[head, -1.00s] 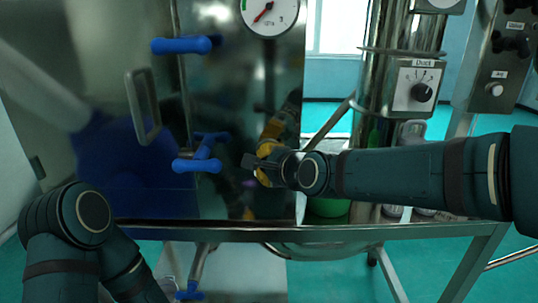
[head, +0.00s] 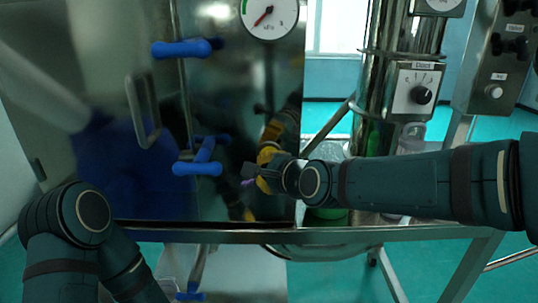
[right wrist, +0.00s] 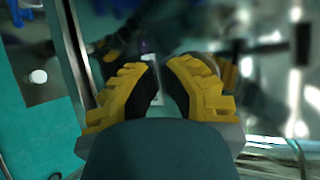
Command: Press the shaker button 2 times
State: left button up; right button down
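In the head view a small pale round button (head: 496,91) sits under a small label on the steel control panel (head: 484,70) at the upper right. My right arm reaches in from the right. Its gripper (head: 250,182), with yellow parts, is in front of the steel cabinet door, far left of the button and lower. In the right wrist view the two yellow fingers (right wrist: 159,72) come together at the tips, with nothing seen held. Only links of my left arm show at lower left; its gripper is out of view.
A dial knob (head: 421,95) is on a box left of the panel. Blue handles (head: 197,168) and a gauge (head: 269,14) are on the steel cabinet (head: 250,90). A steel table edge (head: 330,236) runs below my right arm. A green vessel (head: 326,213) is partly hidden behind it.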

jog(key=shift+s, duration=0.4)
jog(key=s+p, duration=0.2)
jog(key=s, duration=0.3)
jog(key=shift+p, duration=0.3)
dwell(2.0)
